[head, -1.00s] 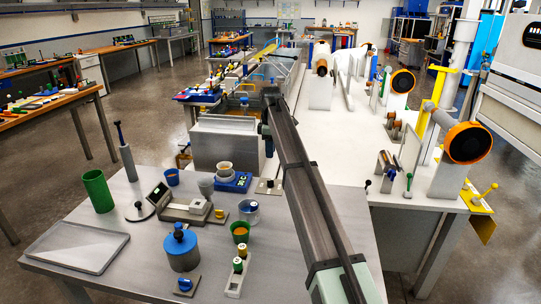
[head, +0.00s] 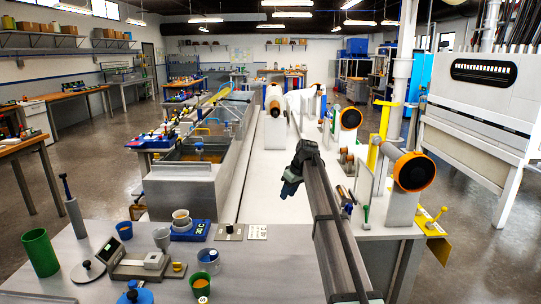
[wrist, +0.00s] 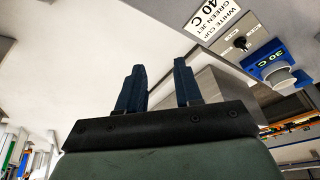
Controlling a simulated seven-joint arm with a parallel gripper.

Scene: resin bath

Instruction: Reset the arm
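My gripper (head: 289,188) hangs at the end of my arm, over the white bench to the right of the metal bath in the head view. Its dark blue fingers point down. In the wrist view my gripper (wrist: 159,70) has two blue fingers apart with nothing between them. The steel bath (head: 178,190) stands to its left with a gap between, and orange-brown liquid shows inside.
The near table also holds a green cup (head: 40,252) and scale (head: 138,264). Orange-capped rollers (head: 414,171) stand at right.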

